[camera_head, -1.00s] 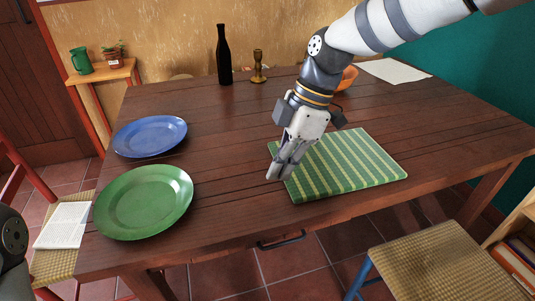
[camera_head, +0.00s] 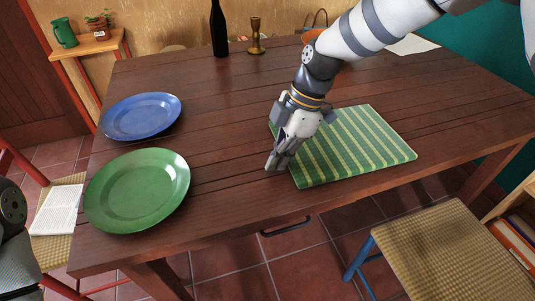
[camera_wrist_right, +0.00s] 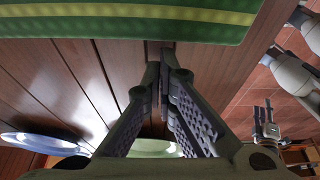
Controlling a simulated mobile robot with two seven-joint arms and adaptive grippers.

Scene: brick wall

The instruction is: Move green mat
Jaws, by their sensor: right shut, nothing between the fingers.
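The green striped mat (camera_head: 355,145) lies flat on the right front part of the wooden table. My right gripper (camera_head: 273,165) is shut and empty, with its fingertips low over the table beside the mat's left edge. In the right wrist view the shut fingertips (camera_wrist_right: 162,55) are close to the mat's edge (camera_wrist_right: 130,22); I cannot tell whether they touch it. Part of the mat's far left corner is hidden behind the gripper. Of my left arm only a grey part shows at the left edge of the head view; its gripper is not visible there.
A green plate (camera_head: 138,190) and a blue plate (camera_head: 141,116) stand on the left of the table (camera_head: 220,130). A dark bottle (camera_head: 219,30) and a brass candlestick (camera_head: 256,36) are at the back. A chair (camera_head: 440,255) stands at the front right. Bare wood lies between plates and mat.

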